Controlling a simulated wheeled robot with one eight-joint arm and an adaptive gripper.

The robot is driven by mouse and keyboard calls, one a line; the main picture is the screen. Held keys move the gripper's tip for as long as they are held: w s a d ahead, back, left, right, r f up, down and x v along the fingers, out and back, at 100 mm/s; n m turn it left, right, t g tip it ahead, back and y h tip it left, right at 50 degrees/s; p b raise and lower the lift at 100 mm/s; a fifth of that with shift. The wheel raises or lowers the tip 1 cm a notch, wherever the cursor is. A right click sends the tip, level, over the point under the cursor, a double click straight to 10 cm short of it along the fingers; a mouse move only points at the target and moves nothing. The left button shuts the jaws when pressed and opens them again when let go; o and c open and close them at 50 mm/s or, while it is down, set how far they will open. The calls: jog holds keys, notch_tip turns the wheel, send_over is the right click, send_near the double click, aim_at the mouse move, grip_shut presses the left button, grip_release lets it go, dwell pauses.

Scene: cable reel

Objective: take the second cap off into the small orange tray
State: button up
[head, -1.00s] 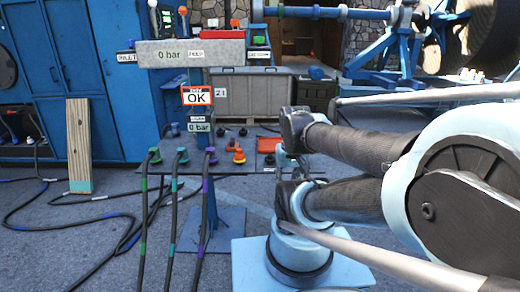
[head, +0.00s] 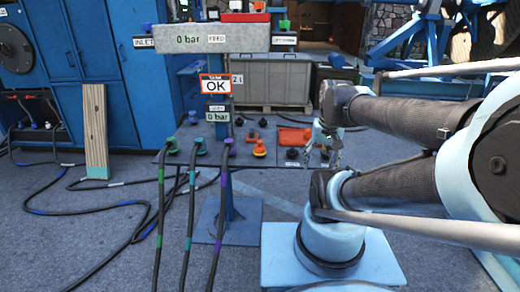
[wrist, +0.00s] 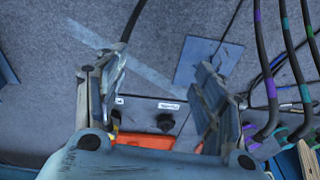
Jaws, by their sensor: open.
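The small orange tray (head: 294,137) lies on the dark panel under the OK sign. It also shows in the wrist view (wrist: 145,141), partly hidden by my gripper. An orange cap (head: 259,148) stands left of the tray, and a black cap (head: 292,153) sits in front of it. A black knob-like cap (wrist: 165,122) is between and beyond my fingers in the wrist view. I cannot tell which is the second cap. My gripper (wrist: 163,62) is open with nothing between its fingers. In the head view my gripper (head: 327,145) is at the panel's right, partly hidden by my arm.
Three hoses with coloured bands run from plugs on the panel's left, the purple one (head: 226,165) nearest the caps. A wooden plank (head: 95,130) leans at the left. A grey crate (head: 274,80) stands behind. Cables lie on the open floor at left.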

jog(key=w+a+r+m, duration=0.3)
jog(key=w+r, duration=0.2)
jog(key=w, duration=0.2)
jog(key=r+m+g+y, duration=0.1)
jog(key=m+g+y, duration=0.2)
jog(key=m, duration=0.7)
send_over(261, 141)
jog(key=w+d, duration=0.2)
jog(key=d, duration=0.2)
jog(key=x, duration=1)
jog(key=shift+s+a+f, duration=0.1)
jog(key=shift+s+f, duration=0.05)
jog(key=shift+f, duration=0.25)
jog(key=shift+s+x, duration=0.2)
jog(key=shift+x, duration=2.8)
jog(key=c, duration=1.1)
